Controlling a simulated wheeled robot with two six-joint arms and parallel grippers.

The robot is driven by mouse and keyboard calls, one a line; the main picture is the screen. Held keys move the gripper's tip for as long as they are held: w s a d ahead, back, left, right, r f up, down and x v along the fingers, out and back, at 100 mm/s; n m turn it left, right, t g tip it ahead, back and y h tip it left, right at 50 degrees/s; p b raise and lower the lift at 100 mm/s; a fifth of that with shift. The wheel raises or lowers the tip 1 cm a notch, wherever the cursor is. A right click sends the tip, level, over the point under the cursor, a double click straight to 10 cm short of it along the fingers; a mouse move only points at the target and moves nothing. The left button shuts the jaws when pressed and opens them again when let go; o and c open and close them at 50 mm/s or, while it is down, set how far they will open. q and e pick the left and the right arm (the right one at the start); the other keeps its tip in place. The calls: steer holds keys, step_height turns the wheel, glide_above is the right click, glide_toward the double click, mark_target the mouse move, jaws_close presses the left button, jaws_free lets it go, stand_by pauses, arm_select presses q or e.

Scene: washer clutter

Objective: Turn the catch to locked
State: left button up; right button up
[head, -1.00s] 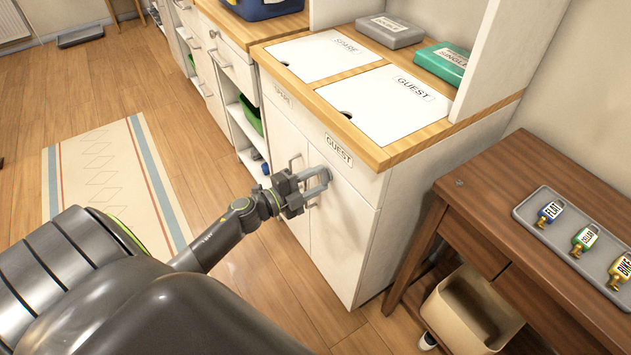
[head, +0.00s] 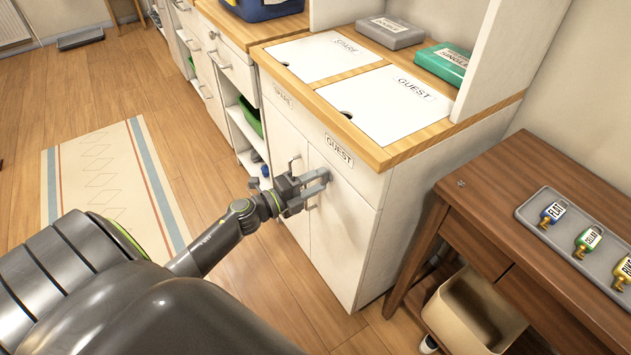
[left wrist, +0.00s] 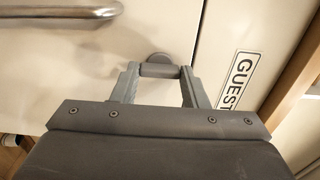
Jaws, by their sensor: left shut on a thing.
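The catch (left wrist: 159,66) is a small grey turning piece with a round base on the white door marked GUEST. My left gripper (head: 322,183) reaches the GUEST door (head: 343,225) from the left. In the left wrist view, the left gripper (left wrist: 158,72) has its two fingers closed on the catch, one at each end. The fingers hide much of the catch in the head view, and I cannot read its set position. My right gripper is not in view.
The wooden counter edge (head: 385,158) overhangs the doors. Floor is open at left.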

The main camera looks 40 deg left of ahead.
arm_select(q)
steer(key=o, duration=1)
steer(key=shift+s+a, duration=0.1)
steer(key=shift+s, duration=0.1)
steer(key=b+v, duration=0.1)
steer(key=v, duration=1.6)
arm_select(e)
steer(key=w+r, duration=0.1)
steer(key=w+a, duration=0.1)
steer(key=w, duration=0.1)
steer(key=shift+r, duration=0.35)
